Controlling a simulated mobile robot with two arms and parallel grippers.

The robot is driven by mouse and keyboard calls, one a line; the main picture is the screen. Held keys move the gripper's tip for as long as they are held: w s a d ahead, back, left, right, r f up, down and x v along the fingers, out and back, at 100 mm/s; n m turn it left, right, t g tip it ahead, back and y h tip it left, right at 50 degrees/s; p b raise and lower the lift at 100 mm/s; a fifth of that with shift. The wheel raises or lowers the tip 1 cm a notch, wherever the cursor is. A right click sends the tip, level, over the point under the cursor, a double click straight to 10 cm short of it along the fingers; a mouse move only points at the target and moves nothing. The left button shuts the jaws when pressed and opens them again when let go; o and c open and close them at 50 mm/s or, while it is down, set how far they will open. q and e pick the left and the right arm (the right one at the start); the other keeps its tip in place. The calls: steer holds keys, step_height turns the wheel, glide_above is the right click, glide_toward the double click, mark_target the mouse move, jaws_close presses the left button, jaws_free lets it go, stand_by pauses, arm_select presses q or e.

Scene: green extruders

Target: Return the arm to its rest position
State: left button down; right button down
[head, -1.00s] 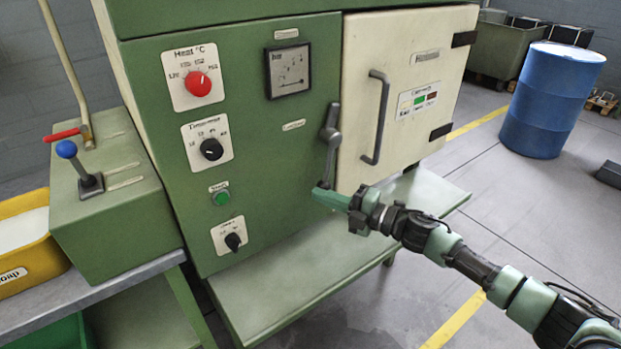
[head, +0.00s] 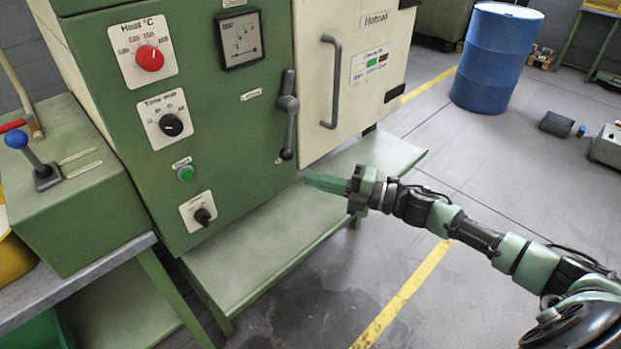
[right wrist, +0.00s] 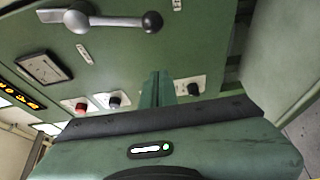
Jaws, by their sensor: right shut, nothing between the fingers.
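My right gripper (head: 312,182) is shut and empty, its green fingers pointing left toward the machine's front in the head view. It is in front of the green shelf and below the dark latch handle (head: 288,115), apart from it. The right wrist view shows my shut green fingers (right wrist: 158,88) with the latch handle (right wrist: 105,20) above them. The green machine (head: 235,120) stands ahead with its cream door (head: 365,50) closed. My right arm stretches in from the lower right. My left gripper is not seen.
The green shelf (head: 250,270) juts out under the machine front. A red dial (head: 150,58), a black dial (head: 171,125) and a green button (head: 185,173) are on the panel. A blue-knobbed lever (head: 16,141) stands left. A blue barrel (head: 497,57) stands on the open floor at right.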

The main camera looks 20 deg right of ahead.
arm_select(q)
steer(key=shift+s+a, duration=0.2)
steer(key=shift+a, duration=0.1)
